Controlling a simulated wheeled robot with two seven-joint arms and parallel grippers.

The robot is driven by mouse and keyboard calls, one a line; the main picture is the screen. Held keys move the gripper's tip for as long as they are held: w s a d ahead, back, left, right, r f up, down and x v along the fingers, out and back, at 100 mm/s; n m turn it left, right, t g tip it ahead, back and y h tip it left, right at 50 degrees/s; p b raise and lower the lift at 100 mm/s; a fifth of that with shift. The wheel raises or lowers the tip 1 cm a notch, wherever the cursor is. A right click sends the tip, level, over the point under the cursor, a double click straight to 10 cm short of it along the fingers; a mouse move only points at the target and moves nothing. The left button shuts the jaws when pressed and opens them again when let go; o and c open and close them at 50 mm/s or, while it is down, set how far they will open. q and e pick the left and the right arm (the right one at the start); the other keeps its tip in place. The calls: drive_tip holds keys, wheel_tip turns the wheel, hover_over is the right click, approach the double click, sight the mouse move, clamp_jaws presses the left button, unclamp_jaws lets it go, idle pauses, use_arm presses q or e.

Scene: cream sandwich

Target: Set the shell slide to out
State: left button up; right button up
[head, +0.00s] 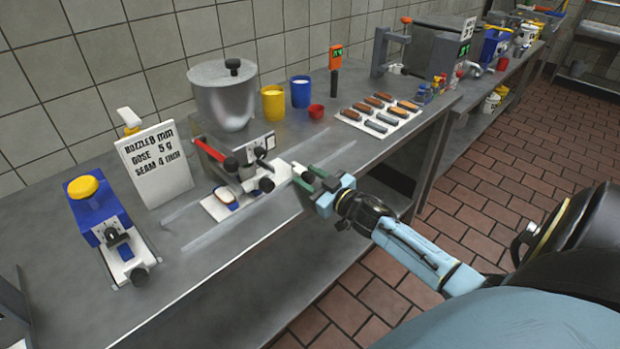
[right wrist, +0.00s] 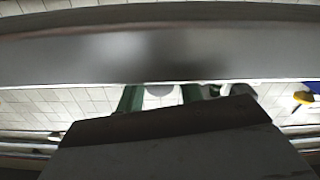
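The dosing machine (head: 240,150) has a red-handled lever and black knobs on its front. A pale slide plate (head: 213,207) with dark blue-rimmed oval shells (head: 228,193) sticks out at its base; I take this as the shell slide. A black knob (head: 266,185) is at the plate's right end. My right gripper (head: 306,178), with green fingers, is at the bench's front edge, right of that knob. In the right wrist view its fingers (right wrist: 160,98) stand apart around a pale round shape (right wrist: 159,90); contact cannot be told. My left gripper is not in view.
A sign card (head: 155,163) and a blue machine with a yellow knob (head: 100,215) stand left. A tray of bars (head: 352,118) lies right.

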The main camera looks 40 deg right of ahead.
clamp_jaws()
